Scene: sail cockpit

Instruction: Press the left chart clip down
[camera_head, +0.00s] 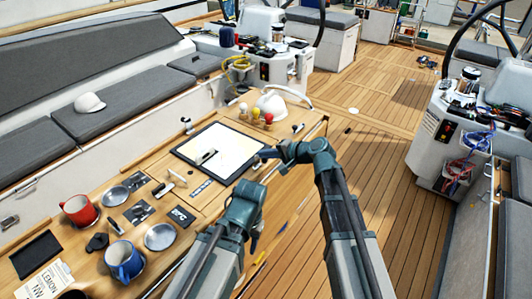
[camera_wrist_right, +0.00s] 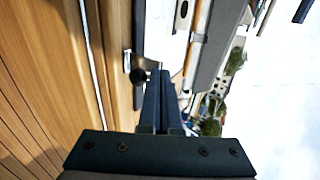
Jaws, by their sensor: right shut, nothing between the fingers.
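The dark-framed chart board (camera_head: 182,148) with its pale sheet lies on the wooden table, in the middle of the head view. My right gripper (camera_head: 262,154) is at the board's right edge, apart from that piece. In the right wrist view its fingers (camera_wrist_right: 164,75) are shut and empty. A small metal fitting (camera_wrist_right: 127,60) with a dark knob (camera_wrist_right: 138,76) shows close to the fingertips; whether they touch is unclear.
A red mug (camera_head: 79,210), a blue mug (camera_head: 122,261) and metal dishes (camera_head: 160,237) stand on the table left of the arms. A white cap-like object (camera_head: 271,103) and small coloured balls (camera_head: 255,114) are behind the board. The deck (camera_head: 390,190) to the right is mostly clear.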

